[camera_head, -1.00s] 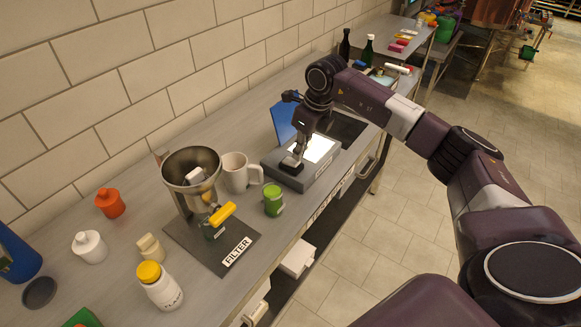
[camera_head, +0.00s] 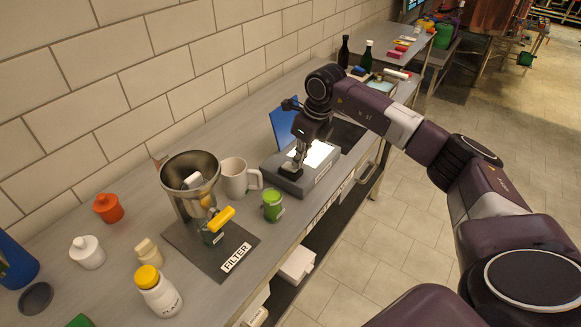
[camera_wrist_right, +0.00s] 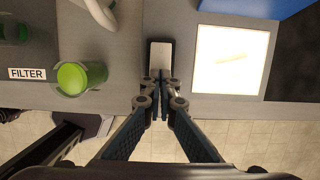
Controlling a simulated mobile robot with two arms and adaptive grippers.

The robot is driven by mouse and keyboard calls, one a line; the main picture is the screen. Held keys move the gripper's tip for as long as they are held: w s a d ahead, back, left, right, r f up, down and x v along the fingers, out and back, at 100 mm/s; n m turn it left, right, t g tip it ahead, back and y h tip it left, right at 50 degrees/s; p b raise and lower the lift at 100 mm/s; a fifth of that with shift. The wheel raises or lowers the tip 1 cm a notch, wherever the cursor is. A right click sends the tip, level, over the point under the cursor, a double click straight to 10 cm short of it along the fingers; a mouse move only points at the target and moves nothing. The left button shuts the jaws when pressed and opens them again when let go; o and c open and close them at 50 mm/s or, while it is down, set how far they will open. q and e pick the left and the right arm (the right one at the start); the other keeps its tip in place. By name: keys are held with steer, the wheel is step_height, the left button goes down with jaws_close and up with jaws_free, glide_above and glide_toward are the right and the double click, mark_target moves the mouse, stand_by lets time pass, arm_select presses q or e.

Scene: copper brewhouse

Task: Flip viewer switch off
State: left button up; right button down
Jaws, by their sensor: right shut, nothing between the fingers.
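The viewer (camera_head: 322,176) is a grey box on the counter with a bright, lit white panel (camera_head: 318,152). The panel glows in the right wrist view too (camera_wrist_right: 230,60), with a faint yellowish strip in it. The viewer's switch (camera_wrist_right: 161,55) is a pale plate in a dark frame, left of the panel. My right gripper (camera_wrist_right: 161,82) is shut and empty. Its fingertips overlap the switch's near edge in the wrist view; I cannot tell whether they touch it. In the head view the gripper (camera_head: 295,165) points down over the switch area. My left gripper is not in view.
A white mug (camera_head: 235,178), a green-lidded jar (camera_head: 272,205) and a metal funnel vessel (camera_head: 188,198) on a "FILTER" plate (camera_head: 185,245) stand left of the viewer. A blue panel (camera_head: 283,125) stands behind it. Dark bottles (camera_head: 366,56) stand farther back.

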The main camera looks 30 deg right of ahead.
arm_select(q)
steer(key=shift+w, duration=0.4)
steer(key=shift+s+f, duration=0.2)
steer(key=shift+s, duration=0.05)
arm_select(e)
steer(key=shift+f, duration=0.3)
arm_select(q)
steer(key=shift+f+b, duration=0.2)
steer(key=shift+b, duration=0.2)
arm_select(e)
steer(key=shift+f, duration=0.35)
steer(key=shift+r, duration=0.1)
steer(key=p+v, duration=0.1)
steer(key=v, duration=0.1)
steer(key=w+p+v, duration=0.1)
steer(key=v, duration=0.1)
steer(key=p+v, duration=0.1)
steer(key=p, duration=0.1)
steer(key=shift+a+r, duration=0.2)
steer(key=shift+r, duration=0.35)
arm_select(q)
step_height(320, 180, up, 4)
